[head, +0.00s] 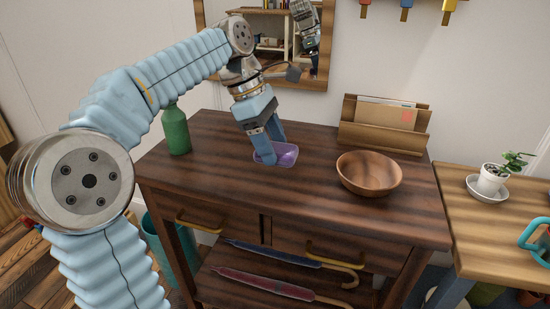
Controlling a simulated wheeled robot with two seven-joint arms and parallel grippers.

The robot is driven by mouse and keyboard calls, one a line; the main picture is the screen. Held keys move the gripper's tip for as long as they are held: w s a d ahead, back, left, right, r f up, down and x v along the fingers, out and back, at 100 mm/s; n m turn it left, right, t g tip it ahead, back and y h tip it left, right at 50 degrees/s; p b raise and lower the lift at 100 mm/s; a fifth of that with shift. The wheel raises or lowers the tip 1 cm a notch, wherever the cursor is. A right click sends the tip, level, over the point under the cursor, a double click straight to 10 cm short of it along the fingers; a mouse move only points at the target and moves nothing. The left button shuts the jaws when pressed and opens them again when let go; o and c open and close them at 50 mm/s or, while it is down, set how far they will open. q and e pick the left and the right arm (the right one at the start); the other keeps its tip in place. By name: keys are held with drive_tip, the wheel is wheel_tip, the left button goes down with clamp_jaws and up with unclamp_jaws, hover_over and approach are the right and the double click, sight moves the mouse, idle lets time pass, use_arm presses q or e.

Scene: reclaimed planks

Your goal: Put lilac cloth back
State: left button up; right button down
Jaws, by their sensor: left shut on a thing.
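The lilac cloth (288,155) is on or just above the top of the dark wooden cabinet (230,190), near its middle. I cannot tell whether it touches the wood. My left gripper (269,153) points down and is shut on the cloth, with its fingers at the cloth's left side. Part of the cloth is hidden behind the fingers. My right gripper does not show.
A green bottle (175,130) stands left of the cloth, and a wooden bowl (369,174) to the right. The cabinet's front left top is clear.

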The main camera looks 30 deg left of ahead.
use_arm(q)
drive_tip(key=shift+w+a+f, duration=0.15)
drive_tip(key=shift+w+f, duration=0.45)
drive_tip(key=shift+f, duration=0.1)
drive_tip(key=shift+w+a+f, duration=0.1)
drive_tip(key=shift+w+f, duration=0.1)
drive_tip(key=shift+f, duration=0.8)
drive_tip(key=shift+w+f, duration=0.15)
drive_tip(key=shift+f, duration=0.8)
drive_tip(key=o, duration=1.1)
drive_tip(key=shift+f, duration=0.1)
drive_tip(key=v, duration=1.2)
